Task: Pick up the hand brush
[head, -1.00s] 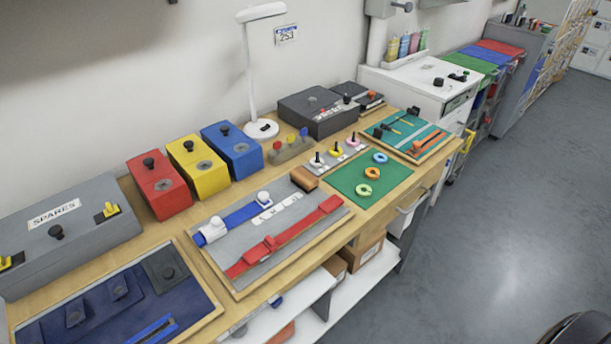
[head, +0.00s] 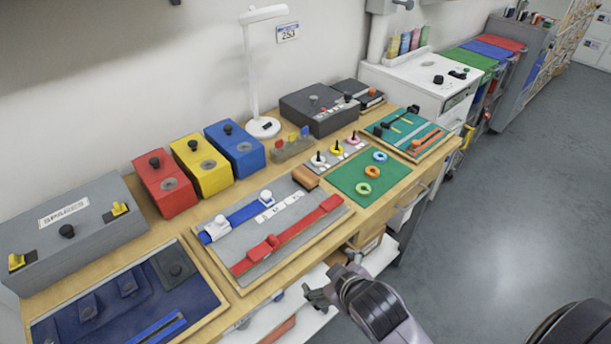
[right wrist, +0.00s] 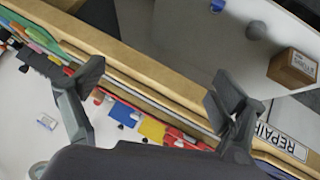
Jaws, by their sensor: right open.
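I cannot pick out a hand brush with certainty in either view. A small brown block (head: 305,178) lies at the back corner of the grey board with the blue and red straps, but I cannot tell whether it is a brush. My right gripper (head: 325,285) is in front of the bench's front edge, over the lower white shelf in the picture. In the right wrist view its two fingers (right wrist: 158,80) are spread apart with nothing between them. My left gripper is not in view.
The wooden bench (head: 232,294) holds a grey SPARES box (head: 90,228), red, yellow and blue boxes, a lamp (head: 262,127) and a green mat (head: 345,183) with rings. A cardboard box (right wrist: 293,68) shows in the right wrist view.

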